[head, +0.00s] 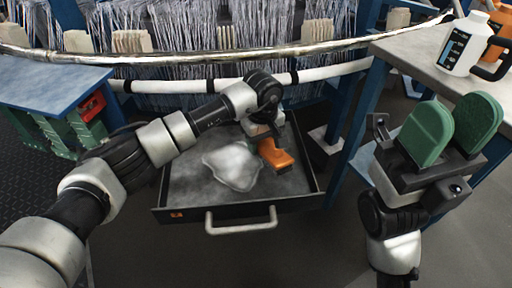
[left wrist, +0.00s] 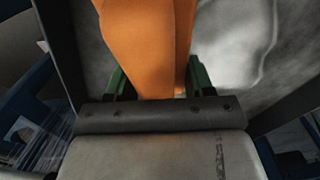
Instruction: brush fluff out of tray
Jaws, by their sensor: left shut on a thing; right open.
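The tray (head: 186,192) is a dark, open drawer with a front handle (head: 241,222), pulled out below the loom. A pale, whitish patch of fluff (head: 233,164) lies on its grey floor near the middle. My left gripper (head: 268,140) reaches down into the tray on the right of the fluff. It is shut on an orange brush (head: 277,155), whose far end is at the tray floor. The orange handle (left wrist: 147,40) also fills the left wrist view between green finger pads. The brush's bristles are hidden. My right gripper (head: 450,131) is open and empty, with green pads upward, right of the tray.
A grey table (head: 415,48) at the right holds a white bottle (head: 463,45) and an orange container (head: 496,40). A blue table (head: 50,88) stands at the left. The loom's ring (head: 220,57) and threads span the back. Blue posts (head: 357,118) stand right of the tray.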

